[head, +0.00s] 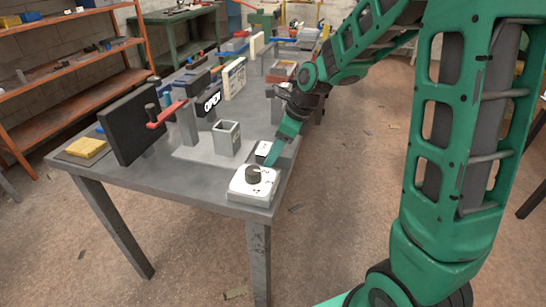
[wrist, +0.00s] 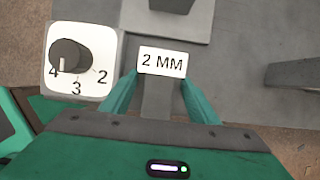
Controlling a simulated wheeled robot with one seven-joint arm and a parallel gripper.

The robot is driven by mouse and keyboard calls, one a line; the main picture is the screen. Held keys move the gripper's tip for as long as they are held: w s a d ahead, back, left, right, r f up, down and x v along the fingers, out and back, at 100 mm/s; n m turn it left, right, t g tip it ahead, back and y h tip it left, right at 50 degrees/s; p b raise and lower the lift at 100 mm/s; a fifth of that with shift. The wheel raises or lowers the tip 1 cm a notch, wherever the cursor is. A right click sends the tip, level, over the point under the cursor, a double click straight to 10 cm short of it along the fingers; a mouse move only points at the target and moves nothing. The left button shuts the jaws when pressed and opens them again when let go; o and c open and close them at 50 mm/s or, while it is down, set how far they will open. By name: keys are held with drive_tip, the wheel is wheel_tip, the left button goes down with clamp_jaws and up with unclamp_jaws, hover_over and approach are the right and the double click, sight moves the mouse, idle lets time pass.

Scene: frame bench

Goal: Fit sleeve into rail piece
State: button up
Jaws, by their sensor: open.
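My gripper (head: 272,160) is low over the near right end of the bench, and its teal fingers also show in the wrist view (wrist: 161,80). The fingers are apart, either side of a grey piece (wrist: 160,98) with a white "2 MM" label (wrist: 162,62). I cannot tell whether they touch it. A hollow, square grey tube (head: 226,140) stands upright on a pale plate (head: 190,152), left of my gripper. I cannot tell for sure which of these grey parts is the sleeve and which the rail piece.
A white box with a dark dial (head: 253,183) sits at the bench's near corner, close to my gripper; its numbers show in the wrist view (wrist: 85,60). A dark upright panel (head: 134,125), red handle (head: 166,114), yellow block (head: 87,147) and "OPEN" sign (head: 209,103) stand left and behind.

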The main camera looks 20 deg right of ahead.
drive_tip(key=shift+f, duration=0.1)
idle(0.3)
clamp_jaws()
